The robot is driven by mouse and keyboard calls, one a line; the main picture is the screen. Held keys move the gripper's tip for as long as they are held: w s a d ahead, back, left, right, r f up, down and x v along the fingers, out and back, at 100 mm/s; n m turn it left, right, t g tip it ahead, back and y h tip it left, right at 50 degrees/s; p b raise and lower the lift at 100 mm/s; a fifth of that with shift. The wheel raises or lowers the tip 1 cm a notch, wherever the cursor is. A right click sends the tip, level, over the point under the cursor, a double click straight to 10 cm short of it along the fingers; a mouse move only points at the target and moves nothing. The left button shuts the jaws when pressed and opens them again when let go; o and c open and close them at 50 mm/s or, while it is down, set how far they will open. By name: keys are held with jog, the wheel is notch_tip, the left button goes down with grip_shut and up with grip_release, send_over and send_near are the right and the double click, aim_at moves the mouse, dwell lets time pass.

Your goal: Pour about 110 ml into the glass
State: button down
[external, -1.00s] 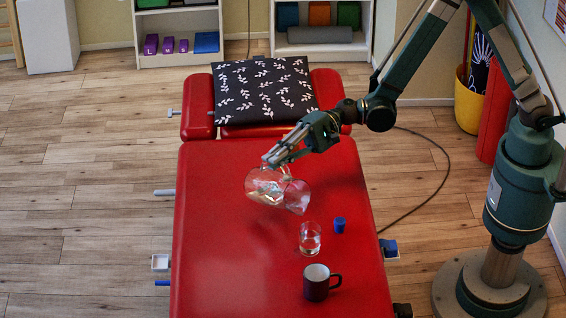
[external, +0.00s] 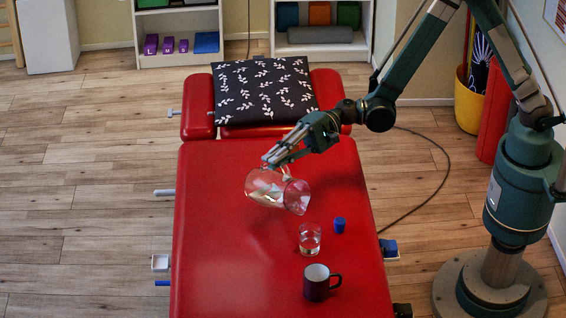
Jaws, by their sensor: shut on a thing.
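A clear glass jug (external: 268,192) hangs in the air above the red treatment table (external: 215,250). It is tilted, its mouth low and pointing right, towards the glass. My gripper (external: 272,160) is shut on the jug at its upper side; the exact grip on the glass is hard to make out. Some liquid shows inside the jug. The drinking glass (external: 310,240) stands upright on the table, below and to the right of the jug's mouth, with some clear liquid in it. No stream between them can be made out.
A dark mug (external: 316,286) stands in front of the glass. A small blue object (external: 340,226) stands just right of the glass. A patterned black pillow (external: 264,92) lies at the table's far end. The table's left side is clear.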

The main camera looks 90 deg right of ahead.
aim_at(258, 169)
jog(key=shift+w+d+f+m+b, duration=0.3)
jog(key=shift+d+f+b, duration=0.1)
jog(key=shift+f+b, duration=0.1)
jog(key=shift+w+d+f+m+b, duration=0.35)
jog(key=shift+d+m+b, duration=0.25)
jog(key=shift+m, duration=0.2)
jog(key=shift+w+d+r+m+y+b, duration=0.15)
jog(key=shift+w+d+m+y+b, duration=0.2)
jog(key=shift+m, duration=0.45)
jog(key=shift+w+d+f+m+b, duration=0.25)
jog(key=shift+d+m+b, duration=0.3)
jog(key=shift+m, duration=0.25)
jog(key=shift+w+d+f+m+y, duration=0.35)
jog(key=shift+w+d+m, duration=0.2)
jog(key=shift+d+m, duration=0.25)
jog(key=shift+w+d+f+m, duration=0.35)
jog(key=shift+d+f+m, duration=0.2)
jog(key=shift+f+m, duration=0.2)
jog(key=shift+w+d+f+m+y, duration=0.15)
jog(key=shift+f+m, duration=0.2)
jog(key=shift+m, duration=0.1)
jog(key=shift+w+d+f+m+y, duration=0.15)
jog(key=shift+f+m, duration=0.2)
jog(key=shift+m, duration=0.05)
jog(key=shift+w+d+f+m, duration=0.1)
jog(key=shift+d+f+m, duration=0.05)
jog(key=shift+f+m, duration=0.5)
jog(key=shift+w+d+f+m, duration=0.15)
jog(key=shift+f+m, duration=0.3)
jog(key=shift+f, duration=0.25)
